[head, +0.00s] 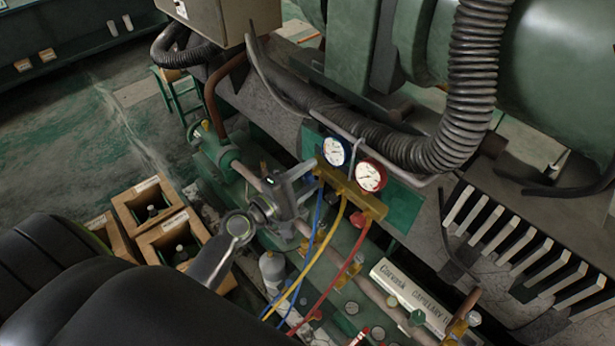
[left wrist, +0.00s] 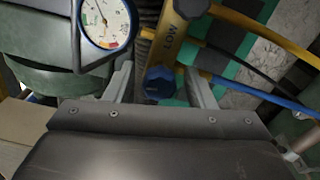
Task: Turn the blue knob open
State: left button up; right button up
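The blue knob (left wrist: 160,82) shows in the left wrist view at the end of the yellow manifold (left wrist: 172,40), by the word LOW. My left gripper (left wrist: 160,88) is open, with one finger on each side of the knob. Gaps show between the fingers and the knob, so they do not appear to touch it. In the head view my left gripper (head: 306,186) is at the left end of the manifold (head: 350,193), and it hides the blue knob there. My right gripper is not in view.
A blue-rimmed gauge (head: 336,151) and a red gauge (head: 371,176) stand on the manifold. A thick black corrugated hose (head: 468,90) runs behind. Wooden boxes (head: 148,204) stand at the left.

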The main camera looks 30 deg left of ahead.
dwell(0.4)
pick_arm(q)
jog(key=b+v, duration=0.9)
jog(key=v, duration=0.8)
jog(key=shift+s+b, duration=0.15)
jog(key=shift+b, duration=0.25)
jog(key=shift+a, duration=0.1)
